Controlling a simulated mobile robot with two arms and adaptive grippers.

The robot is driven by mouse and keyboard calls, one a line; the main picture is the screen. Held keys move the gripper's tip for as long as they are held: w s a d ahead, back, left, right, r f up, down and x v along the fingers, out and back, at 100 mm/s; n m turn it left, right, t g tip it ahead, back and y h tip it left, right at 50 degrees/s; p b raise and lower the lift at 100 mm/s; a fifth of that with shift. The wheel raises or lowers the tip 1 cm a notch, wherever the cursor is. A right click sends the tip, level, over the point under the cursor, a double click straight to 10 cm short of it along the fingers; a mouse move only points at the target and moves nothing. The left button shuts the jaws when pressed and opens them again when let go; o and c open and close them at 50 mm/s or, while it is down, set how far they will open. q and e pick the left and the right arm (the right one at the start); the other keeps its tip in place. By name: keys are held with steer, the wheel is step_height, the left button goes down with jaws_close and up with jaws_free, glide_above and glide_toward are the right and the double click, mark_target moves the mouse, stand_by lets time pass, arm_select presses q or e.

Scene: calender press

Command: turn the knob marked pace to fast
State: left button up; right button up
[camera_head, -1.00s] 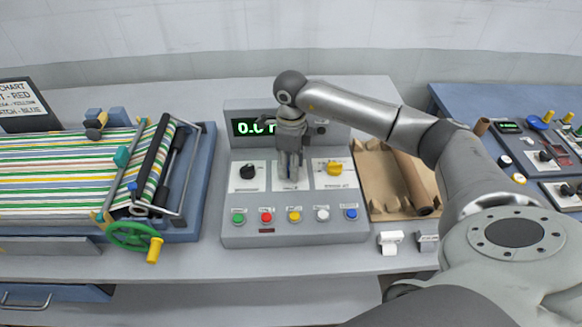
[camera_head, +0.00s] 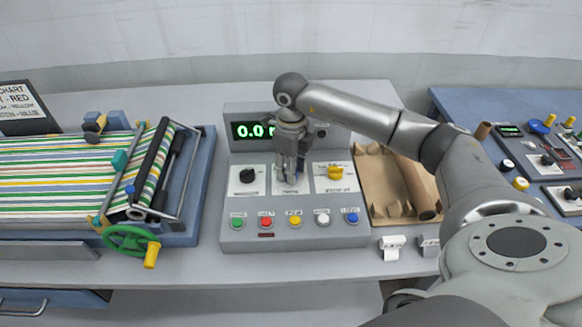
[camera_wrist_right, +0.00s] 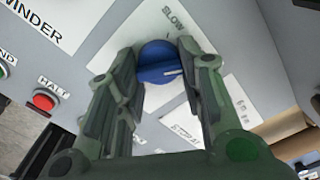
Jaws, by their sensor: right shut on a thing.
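The control panel (camera_head: 240,208) stands on the grey bench with a row of three knobs. A blue knob (camera_wrist_right: 158,62) with a white pointer line shows in the right wrist view, on a white plate with the word SLOW printed near it. The pointer is toward the right of that picture, away from the word SLOW. My right gripper (camera_head: 289,177) is over the middle knob plate. In the wrist view its fingers (camera_wrist_right: 165,75) are shut on the blue knob, one on each side. No mark reading pace or fast is legible. My left gripper is not in view.
A black knob (camera_head: 247,175) and a yellow knob (camera_head: 335,172) sit close on either side. Several coloured buttons line the panel front, including a red one (camera_head: 266,222). A green display (camera_head: 252,130) is behind my gripper. A cardboard tray (camera_head: 376,190) lies right of the panel.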

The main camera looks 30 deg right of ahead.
steer(key=o, duration=1)
steer(key=shift+o, duration=0.2)
steer(key=shift+r, duration=0.1)
step_height(320, 180, up, 12)
